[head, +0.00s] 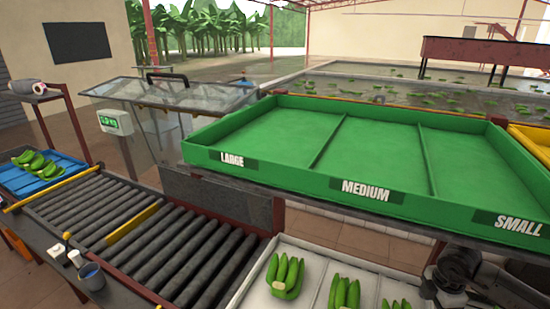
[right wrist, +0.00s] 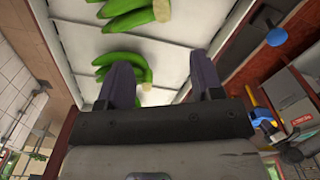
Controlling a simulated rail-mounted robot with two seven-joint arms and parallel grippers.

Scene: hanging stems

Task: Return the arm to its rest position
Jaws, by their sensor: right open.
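My right gripper (right wrist: 164,78) shows in the right wrist view with its two dark fingers apart and nothing between the tips. Part of my right arm (head: 462,272) shows at the lower right of the head view; its fingers cannot be made out there. Green bananas lie in a white divided tray: one bunch (head: 286,276) in its left part, another (head: 344,293) in the middle, and more (head: 396,304) at the right, cut off by the frame. In the right wrist view a bunch (right wrist: 124,60) is partly behind the left finger. My left gripper is not seen.
The white tray (head: 318,249) sits below a green tray (head: 270,134) with empty LARGE, MEDIUM and SMALL compartments. A roller conveyor (head: 192,258) runs at left, with a blue tray (head: 60,173) of bananas and a scale display (head: 114,122) nearby.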

